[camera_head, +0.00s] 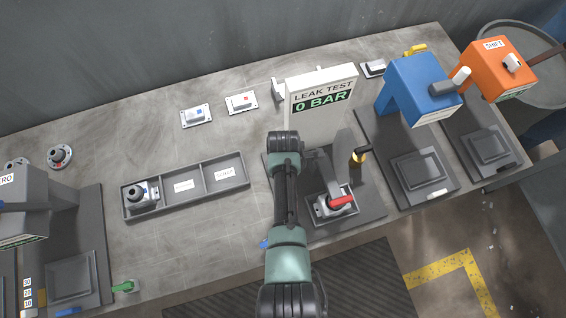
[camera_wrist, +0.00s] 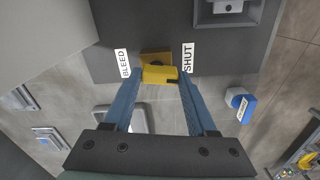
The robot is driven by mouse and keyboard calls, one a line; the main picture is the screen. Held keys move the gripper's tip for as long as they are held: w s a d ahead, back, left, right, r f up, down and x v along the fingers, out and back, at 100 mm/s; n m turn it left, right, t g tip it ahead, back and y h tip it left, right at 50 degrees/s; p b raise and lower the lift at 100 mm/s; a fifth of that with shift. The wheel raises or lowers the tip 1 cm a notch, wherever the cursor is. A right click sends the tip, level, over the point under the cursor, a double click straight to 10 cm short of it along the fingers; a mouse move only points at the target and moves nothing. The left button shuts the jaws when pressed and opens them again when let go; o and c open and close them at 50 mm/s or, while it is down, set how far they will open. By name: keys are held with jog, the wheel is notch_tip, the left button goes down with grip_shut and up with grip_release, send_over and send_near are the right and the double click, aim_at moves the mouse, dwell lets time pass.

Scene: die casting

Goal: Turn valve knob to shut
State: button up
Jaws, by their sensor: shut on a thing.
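The yellow valve knob (camera_wrist: 160,76) sits on an orange-brown base (camera_wrist: 156,57) on a dark plate (camera_wrist: 110,64) in the wrist view. A BLEED label (camera_wrist: 123,63) is on its left and a SHUT label (camera_wrist: 188,58) on its right. The two blue fingers of my gripper (camera_wrist: 161,77) are closed around the knob, one at each side. Its bar lies roughly crosswise between the labels; which setting it points to, I cannot tell. In the head view my arm hides the knob and the fingertips.
The leak test sign (camera_head: 320,97) reads 0 BAR. A divided tray (camera_head: 206,197) lies left of my arm; blue (camera_head: 408,85) and orange (camera_head: 490,70) machines stand right.

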jog(key=shift+w+r+n, duration=0.1)
jog(key=shift+n, duration=0.8)
jog(key=o, duration=1.4)
jog(key=shift+c, duration=0.2)
notch_tip(320, 180, up, 13)
